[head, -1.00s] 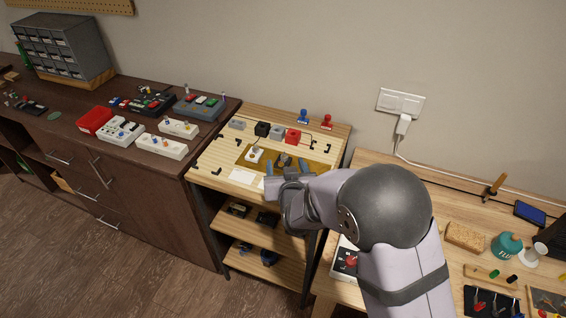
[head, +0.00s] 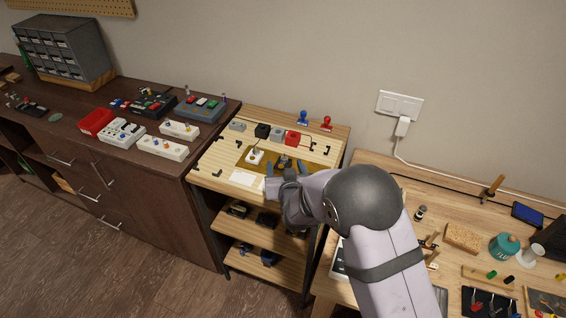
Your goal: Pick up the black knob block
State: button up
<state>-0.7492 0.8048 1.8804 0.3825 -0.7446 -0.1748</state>
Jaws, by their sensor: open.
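A black block (head: 262,130) stands at the back of the small wooden workbench, between two grey blocks. A small dark knobbed piece (head: 285,161) sits on the olive-brown mat (head: 312,168), close to my gripper. I cannot tell for sure which of these is the black knob block. My gripper (head: 285,170) is over the front of the mat with its fingers apart, and the knobbed piece shows near and between the fingertips. I cannot tell whether they touch it. My wrist and forearm hide the front right of the bench.
A white block with a knob (head: 255,157) sits on the mat to the left. A red block (head: 293,138) and a grey block (head: 277,132) stand behind. A white card (head: 245,178) lies at the front. Blue (head: 303,117) and red (head: 327,123) stamp-like pieces stand at the back.

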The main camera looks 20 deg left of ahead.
aim_at(284, 161)
jog(key=shift+p+x, duration=0.65)
jog(key=shift+x, duration=1.4)
jog(key=shift+d, duration=0.1)
jog(key=c, duration=1.3)
